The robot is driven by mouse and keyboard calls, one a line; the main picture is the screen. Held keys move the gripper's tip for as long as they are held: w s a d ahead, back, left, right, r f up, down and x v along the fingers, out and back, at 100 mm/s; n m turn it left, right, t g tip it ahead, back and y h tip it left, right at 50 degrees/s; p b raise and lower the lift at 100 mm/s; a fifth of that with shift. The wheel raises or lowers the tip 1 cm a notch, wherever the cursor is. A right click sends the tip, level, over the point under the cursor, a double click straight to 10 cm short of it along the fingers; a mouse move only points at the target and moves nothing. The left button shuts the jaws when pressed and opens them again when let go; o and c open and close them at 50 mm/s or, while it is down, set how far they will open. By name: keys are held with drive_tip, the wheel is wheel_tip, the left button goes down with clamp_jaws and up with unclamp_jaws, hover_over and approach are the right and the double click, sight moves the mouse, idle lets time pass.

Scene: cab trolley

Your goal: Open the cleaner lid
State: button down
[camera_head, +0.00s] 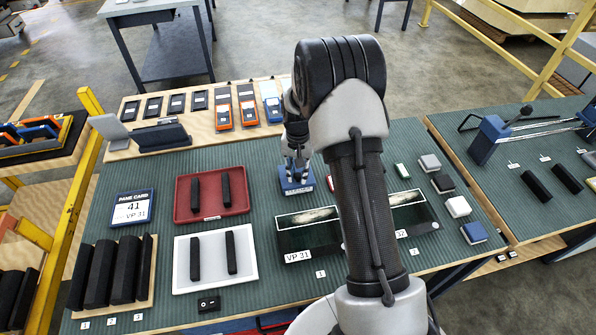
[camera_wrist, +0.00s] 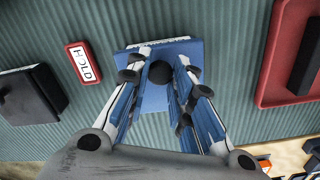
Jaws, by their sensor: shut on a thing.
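The cleaner is a small blue box (camera_head: 297,187) with a white label on its front edge, on the green ribbed bench mat just left of my arm. It also shows in the wrist view (camera_wrist: 154,98), with a round black knob (camera_wrist: 160,73) on top. My gripper (camera_head: 297,163) points down over the box. In the wrist view, my gripper's fingers (camera_wrist: 162,62) stand on both sides of the knob, shut on it. My fingers hide part of the box top. I cannot tell whether the lid is raised at all.
A red tray (camera_head: 241,208) with black bars lies left of the box, and an open bin (camera_head: 283,243) marked VP 31 is in front. Handheld testers (camera_head: 223,117) stand on a wooden board behind. A red HOLD tag (camera_wrist: 82,63) lies close by.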

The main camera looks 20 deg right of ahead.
drive_tip(key=w+r+g+p, duration=0.1)
drive_tip(key=g+p, duration=0.1)
drive_tip(key=p, duration=0.1)
drive_tip(key=shift+d+r, duration=0.1)
drive_tip(key=shift+r, duration=0.1)
drive_tip(key=shift+w+d+r+g+y, duration=0.1)
drive_tip(key=shift+w+r+g+y, duration=0.15)
drive_tip(key=shift+w+g, duration=0.5)
drive_tip(key=shift+r+g, duration=0.25)
drive_tip(key=shift+g, duration=0.3)
drive_tip(key=c, duration=1.4)
unclamp_jaws()
drive_tip(key=shift+o, duration=0.2)
drive_tip(key=shift+w+r, duration=0.1)
drive_tip(key=shift+r, duration=0.05)
drive_tip(key=v, duration=0.7)
drive_tip(key=shift+d, duration=0.2)
